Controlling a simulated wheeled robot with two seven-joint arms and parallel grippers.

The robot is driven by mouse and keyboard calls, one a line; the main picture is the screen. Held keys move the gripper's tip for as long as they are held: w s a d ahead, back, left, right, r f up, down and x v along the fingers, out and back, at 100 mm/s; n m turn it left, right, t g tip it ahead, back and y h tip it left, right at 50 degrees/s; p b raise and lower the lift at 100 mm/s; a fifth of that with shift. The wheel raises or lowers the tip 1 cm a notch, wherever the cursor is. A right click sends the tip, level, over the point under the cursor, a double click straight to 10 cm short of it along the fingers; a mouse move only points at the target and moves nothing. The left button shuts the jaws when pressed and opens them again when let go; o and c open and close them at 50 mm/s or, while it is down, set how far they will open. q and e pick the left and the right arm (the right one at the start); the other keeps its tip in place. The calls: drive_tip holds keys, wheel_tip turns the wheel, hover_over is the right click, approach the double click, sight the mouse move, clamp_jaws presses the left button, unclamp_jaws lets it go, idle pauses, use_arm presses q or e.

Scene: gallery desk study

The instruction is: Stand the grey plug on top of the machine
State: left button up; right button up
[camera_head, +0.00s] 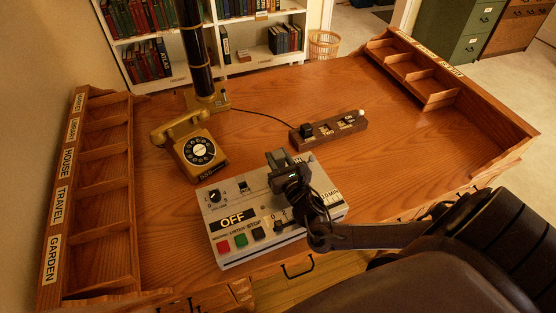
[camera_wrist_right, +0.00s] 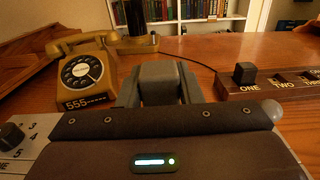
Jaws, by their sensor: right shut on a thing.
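The machine (camera_head: 222,249) is a pale grey box on the desk with an OFF label, knobs and coloured buttons. My right gripper (camera_head: 280,160) is over the machine's back part and hides some of its top. In the right wrist view, my right gripper (camera_wrist_right: 160,85) is shut on a grey block, which I take as the grey plug (camera_wrist_right: 158,72). In the head view the plug is hard to separate from the fingers. I cannot tell whether its underside touches the machine. My left gripper is not in view.
A brown power strip (camera_head: 340,132) behind the machine has a dark plug (camera_head: 306,130) at ONE. A mustard telephone (camera_head: 198,151) stands at back left, near a dark post (camera_head: 195,50). Divided trays (camera_head: 88,200) line the desk's sides. The desk's right middle is clear.

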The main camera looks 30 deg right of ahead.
drive_tip(key=shift+f, duration=0.55)
drive_tip(key=shift+f, duration=0.1)
drive_tip(key=o, duration=1)
drive_tip(key=shift+r, duration=0.2)
drive_tip(key=s, duration=0.3)
drive_tip(key=s+a, duration=0.1)
drive_tip(key=s, duration=0.3)
drive_tip(key=s+a+b, duration=0.1)
drive_tip(key=s, duration=0.2)
drive_tip(key=shift+s+f, duration=0.15)
drive_tip(key=shift+s, duration=0.05)
drive_tip(key=shift+s+a, duration=0.1)
drive_tip(key=shift+s, duration=0.6)
